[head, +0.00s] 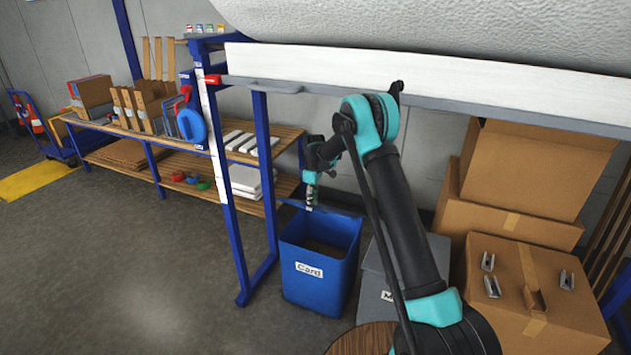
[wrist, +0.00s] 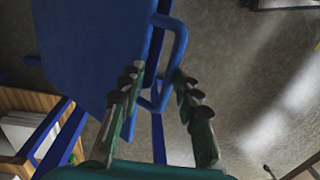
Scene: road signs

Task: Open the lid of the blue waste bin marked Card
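The blue waste bin (head: 308,288) marked Card stands on the floor below the bench end, and I can see down into its inside. Its blue lid shows as a thin edge-on strip (head: 291,203) at the back of the bin. In the wrist view the lid (wrist: 95,45) is a broad blue panel at the upper left, with a blue loop handle (wrist: 181,45) at its edge. My gripper (head: 309,203) is above the bin's back rim. In the wrist view its fingers (wrist: 157,92) are apart, with the handle's near end between them; contact is unclear.
A grey bin (head: 376,290) with a partly hidden label stands right of the blue one. Cardboard boxes (head: 520,225) are stacked at the right. A blue bench frame post (head: 222,190) stands left of the bin. The floor at the left front is clear.

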